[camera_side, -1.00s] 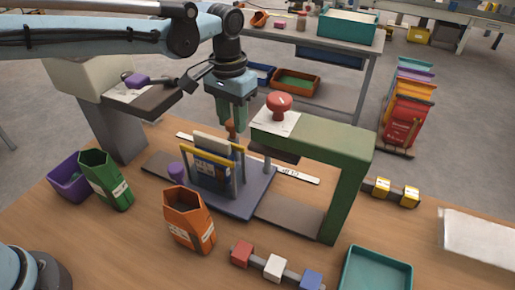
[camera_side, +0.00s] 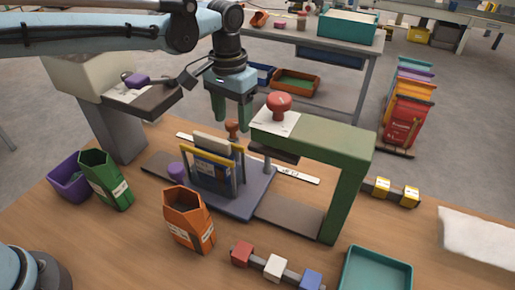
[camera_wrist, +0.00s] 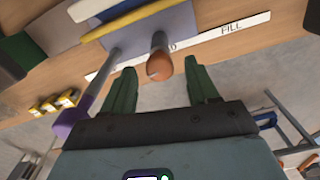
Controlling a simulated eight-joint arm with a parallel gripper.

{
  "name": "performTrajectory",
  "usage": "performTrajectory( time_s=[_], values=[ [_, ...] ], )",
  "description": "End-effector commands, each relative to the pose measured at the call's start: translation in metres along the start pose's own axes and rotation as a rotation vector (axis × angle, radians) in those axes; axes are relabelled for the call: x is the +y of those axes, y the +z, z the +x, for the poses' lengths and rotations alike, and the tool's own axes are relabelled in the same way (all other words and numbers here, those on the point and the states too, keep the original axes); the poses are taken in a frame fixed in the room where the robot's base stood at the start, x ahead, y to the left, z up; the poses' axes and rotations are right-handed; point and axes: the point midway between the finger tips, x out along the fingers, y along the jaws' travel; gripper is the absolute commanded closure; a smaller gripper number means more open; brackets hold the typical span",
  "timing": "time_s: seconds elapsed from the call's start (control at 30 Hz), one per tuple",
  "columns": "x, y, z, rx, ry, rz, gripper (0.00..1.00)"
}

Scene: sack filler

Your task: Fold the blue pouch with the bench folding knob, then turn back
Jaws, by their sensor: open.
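The blue pouch (camera_side: 209,176) stands upright in a holder with yellow-topped bars on the grey-blue plate (camera_side: 244,204). A brown-orange knob (camera_side: 232,127) stands on a post just behind the holder, and I take it for the folding knob. In the wrist view the knob (camera_wrist: 160,66) lies at the gap between my fingertips, with its grey post leading to the plate. My gripper (camera_side: 232,120) is open with its green fingers apart, pointing down at the knob. In the wrist view nothing is held in my gripper (camera_wrist: 163,74). I cannot tell whether a finger touches the knob.
A green press frame (camera_side: 335,158) with a red knob (camera_side: 279,103) stands close on the right. A purple knob (camera_side: 176,172) is left of the pouch. Orange (camera_side: 188,218) and green (camera_side: 105,180) pouches stand in front and left. A white marked strip (camera_side: 298,175) runs behind.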

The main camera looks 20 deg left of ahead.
Motion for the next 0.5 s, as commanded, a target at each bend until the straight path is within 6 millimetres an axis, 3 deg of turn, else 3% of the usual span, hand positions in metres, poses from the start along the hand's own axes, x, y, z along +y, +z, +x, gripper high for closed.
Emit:
performTrajectory(
  time_s=[0.5],
  values=[
    [0.0,0.0,-0.085,0.0,0.0,0.0,0.41]
  ],
)
